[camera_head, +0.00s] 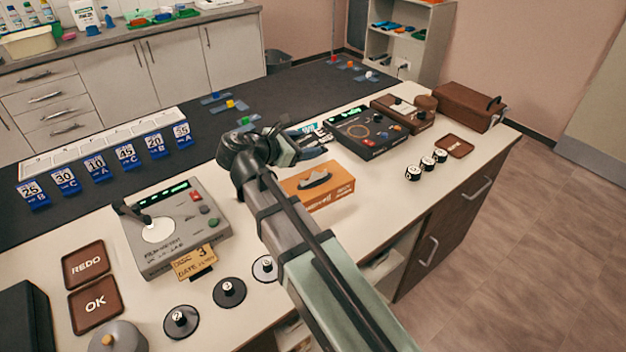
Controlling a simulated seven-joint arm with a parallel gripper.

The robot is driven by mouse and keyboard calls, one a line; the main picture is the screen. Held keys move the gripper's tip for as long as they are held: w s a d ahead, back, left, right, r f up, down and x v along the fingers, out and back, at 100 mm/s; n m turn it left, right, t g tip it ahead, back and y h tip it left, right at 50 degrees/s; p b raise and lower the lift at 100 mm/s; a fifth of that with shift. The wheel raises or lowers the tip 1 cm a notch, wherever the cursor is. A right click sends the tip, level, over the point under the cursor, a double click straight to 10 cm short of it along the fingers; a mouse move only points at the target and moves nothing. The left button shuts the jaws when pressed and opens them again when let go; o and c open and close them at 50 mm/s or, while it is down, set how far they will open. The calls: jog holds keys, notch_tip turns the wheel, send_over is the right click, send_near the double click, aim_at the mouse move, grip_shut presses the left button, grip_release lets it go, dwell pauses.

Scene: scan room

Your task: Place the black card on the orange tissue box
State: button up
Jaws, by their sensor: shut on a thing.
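The orange tissue box (335,193) stands on the white counter in the middle of the view, with a grey tissue showing in its top opening. My gripper (312,153) is just behind and above the box in the picture. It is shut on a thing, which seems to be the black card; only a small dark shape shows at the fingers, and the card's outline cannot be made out. My wrist and forearm hide part of the area left of the box. I cannot tell how high the gripper is above the counter.
A black device (366,132) and brown boxes (468,105) stand behind right. Small black-and-white cylinders (427,163) stand right of the tissue box. Counter is clear just right of the box.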

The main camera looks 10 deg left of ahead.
jog(key=shift+f, duration=4.95)
jog(key=shift+f, duration=0.1)
jog(key=o, duration=1.1)
jog(key=v, duration=1.2)
